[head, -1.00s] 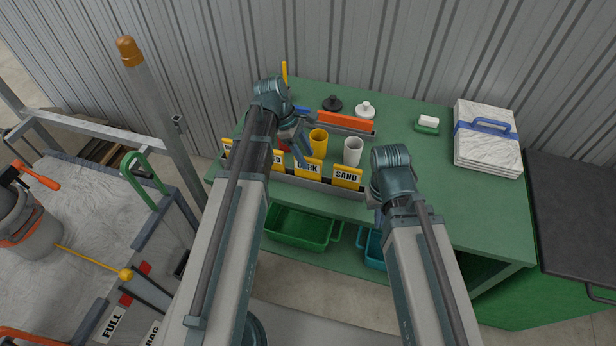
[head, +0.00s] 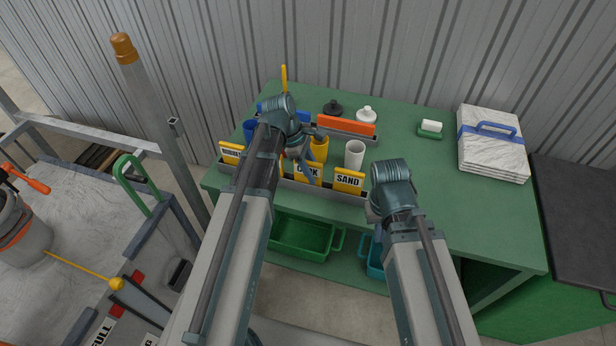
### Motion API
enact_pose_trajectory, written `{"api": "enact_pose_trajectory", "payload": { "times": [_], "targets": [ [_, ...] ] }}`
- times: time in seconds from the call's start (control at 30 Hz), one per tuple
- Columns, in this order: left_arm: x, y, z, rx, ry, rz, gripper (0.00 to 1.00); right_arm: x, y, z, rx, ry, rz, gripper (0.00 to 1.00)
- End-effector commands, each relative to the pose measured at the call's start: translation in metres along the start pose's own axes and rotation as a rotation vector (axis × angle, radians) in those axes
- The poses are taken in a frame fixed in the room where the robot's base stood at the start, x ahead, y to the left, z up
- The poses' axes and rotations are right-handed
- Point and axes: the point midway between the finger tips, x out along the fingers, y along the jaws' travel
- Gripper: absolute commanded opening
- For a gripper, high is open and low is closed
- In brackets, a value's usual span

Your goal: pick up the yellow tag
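Several yellow tags with black lettering stand in a grey rack along the front of the green table. The SAND tag (head: 349,180) and the CORK tag (head: 308,173) are readable; another yellow tag (head: 232,153) stands at the rack's left end. A yellow sliver shows beside my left arm, mostly hidden by it. My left gripper (head: 301,160) points down at the rack, just behind the CORK tag; I cannot tell whether it touches a tag or how wide its fingers are. My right gripper (head: 373,212) is mostly hidden behind its arm, right of the rack near the table's front edge.
A yellow cup (head: 319,149) and a white cup (head: 354,154) stand behind the tags, close to my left gripper. An orange block (head: 346,123) lies in a tray behind them. White slabs with a blue strap (head: 492,143) sit at the right.

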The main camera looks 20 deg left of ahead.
Motion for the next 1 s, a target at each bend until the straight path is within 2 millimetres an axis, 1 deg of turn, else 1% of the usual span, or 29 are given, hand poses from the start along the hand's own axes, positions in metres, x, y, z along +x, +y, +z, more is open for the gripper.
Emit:
{"api": "enact_pose_trajectory", "payload": {
  "times": [0.03, 0.1, 0.17, 0.2, 0.7, 0.87, 1.0],
  "targets": [
    [0.0, 0.0, 0.0, 0.0, 0.0, 0.0, 0.27, 0.0, 0.0, 0.0, 0.0, 0.0, 0.0, 0.0],
    [0.0, 0.0, 0.0, 0.0, 0.0, 0.0, 0.15, 0.0, 0.0, 0.0, 0.0, 0.0, 0.0, 0.0],
    [0.0, 0.0, 0.0, 0.0, 0.0, 0.0, 0.04, 0.0, 0.0, 0.0, 0.0, 0.0, 0.0, 0.0],
    [0.0, 0.0, 0.0, 0.0, 0.0, 0.0, 0.0, 0.0, 0.0, 0.0, 0.0, 0.0, 0.0, 0.0],
    [-0.002, 0.0, 0.001, 0.0, 0.0, 0.0, 0.0, -0.002, 0.0, 0.0, 0.0, 0.0, 0.0, 0.0],
    [-0.011, 0.0, 0.004, 0.0, 0.0, 0.0, 0.0, -0.011, 0.001, 0.001, 0.0, 0.0, 0.0, 0.0],
    [-0.025, 0.0, 0.01, 0.0, 0.0, 0.0, 0.0, -0.027, 0.003, 0.002, 0.0, 0.0, 0.0, 0.0]
  ]
}}
